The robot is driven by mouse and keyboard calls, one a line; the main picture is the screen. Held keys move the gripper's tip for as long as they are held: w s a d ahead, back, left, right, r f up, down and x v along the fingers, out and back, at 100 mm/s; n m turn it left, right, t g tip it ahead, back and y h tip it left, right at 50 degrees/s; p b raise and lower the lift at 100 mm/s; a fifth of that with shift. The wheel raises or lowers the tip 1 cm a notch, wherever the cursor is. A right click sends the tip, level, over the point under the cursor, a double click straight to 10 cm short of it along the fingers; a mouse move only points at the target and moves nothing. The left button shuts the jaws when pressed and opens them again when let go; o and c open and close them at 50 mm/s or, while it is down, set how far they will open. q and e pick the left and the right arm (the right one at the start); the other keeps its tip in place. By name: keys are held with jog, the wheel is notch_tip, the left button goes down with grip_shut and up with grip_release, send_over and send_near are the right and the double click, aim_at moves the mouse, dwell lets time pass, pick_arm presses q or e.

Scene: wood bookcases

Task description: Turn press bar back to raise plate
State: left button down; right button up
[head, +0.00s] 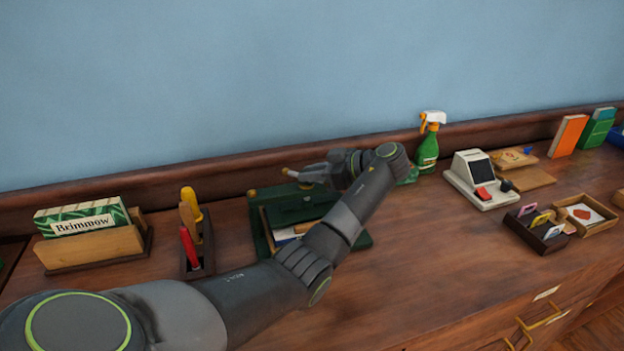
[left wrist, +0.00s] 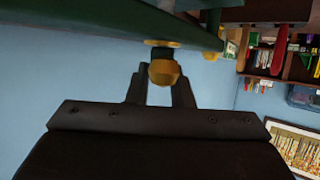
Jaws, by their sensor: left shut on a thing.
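The dark green press (head: 264,197) stands on the wooden counter near the wall. My left arm reaches across the counter to it and hides part of its right side. The press bar's brass end (head: 289,172) shows at the tips of my left gripper (head: 304,175), just above the press. In the left wrist view the brass knob (left wrist: 164,73) sits between the two dark fingers, which are shut on it. The press's green underside or edge (left wrist: 100,22) runs above them. A book or papers (head: 283,237) lie under the green plate. My right gripper is out of view.
Left of the press are a pen holder (head: 197,262) and a wooden card box (head: 93,250). To the right are a green spray bottle (head: 428,148), a card terminal (head: 480,178) and small trays (head: 537,230). The front middle counter (head: 430,270) is clear.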

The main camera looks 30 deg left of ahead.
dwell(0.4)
pick_arm(q)
jog(key=c, duration=1.3)
grip_release()
jog(key=shift+w+d+r+p, duration=0.1)
jog(key=shift+d+r+p, duration=0.15)
jog(key=shift+p, duration=0.25)
jog(key=shift+p+v, duration=4.35)
jog(key=shift+v, duration=3.95)
